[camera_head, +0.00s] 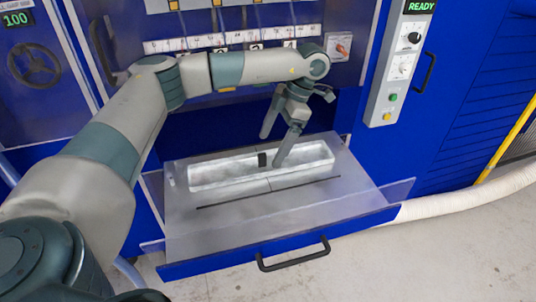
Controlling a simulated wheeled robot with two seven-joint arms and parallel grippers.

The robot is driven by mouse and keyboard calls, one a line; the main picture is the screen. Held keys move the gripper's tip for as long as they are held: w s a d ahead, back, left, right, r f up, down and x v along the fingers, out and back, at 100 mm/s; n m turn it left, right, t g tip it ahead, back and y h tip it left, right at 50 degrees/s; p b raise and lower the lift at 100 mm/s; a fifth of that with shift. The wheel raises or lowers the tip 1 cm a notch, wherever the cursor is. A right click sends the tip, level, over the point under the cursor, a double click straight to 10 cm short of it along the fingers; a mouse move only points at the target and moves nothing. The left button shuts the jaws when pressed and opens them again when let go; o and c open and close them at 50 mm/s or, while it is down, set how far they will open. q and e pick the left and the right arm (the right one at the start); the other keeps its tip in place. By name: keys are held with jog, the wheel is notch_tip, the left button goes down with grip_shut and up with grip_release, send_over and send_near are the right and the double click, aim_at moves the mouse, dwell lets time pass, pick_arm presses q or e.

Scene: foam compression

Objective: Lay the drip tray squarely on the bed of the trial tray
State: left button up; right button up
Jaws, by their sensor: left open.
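The drip tray (225,181), a long shallow pale grey tray with a mottled floor, lies on the bed of the trial tray (190,219). Its long sides look about parallel to the dark line on the bed. A small black tab (262,159) stands at its middle. The trial tray is a pulled-out drawer with a blue front and a black handle. My left gripper (271,150) is open, pointing down over the drip tray. One finger reaches down inside it in the picture; contact cannot be told. The black tab shows just left of that finger. My right gripper is not in view.
The blue machine front rises behind the drawer, with a strip of numbered stations (230,40) above. A control box (400,62) reading READY is at upper right. A white hose (465,198) runs along the floor at right. The bed's front part is clear.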

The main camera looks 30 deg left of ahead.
pick_arm(q)
jog(key=v, duration=0.7)
jog(key=shift+b, duration=0.45)
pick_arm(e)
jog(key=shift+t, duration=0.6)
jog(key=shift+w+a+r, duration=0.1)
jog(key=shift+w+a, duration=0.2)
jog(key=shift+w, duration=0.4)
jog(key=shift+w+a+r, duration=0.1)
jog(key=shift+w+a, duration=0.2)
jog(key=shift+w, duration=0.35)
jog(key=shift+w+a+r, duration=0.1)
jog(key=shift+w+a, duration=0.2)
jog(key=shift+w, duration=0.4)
pick_arm(q)
jog(key=shift+c, duration=0.6)
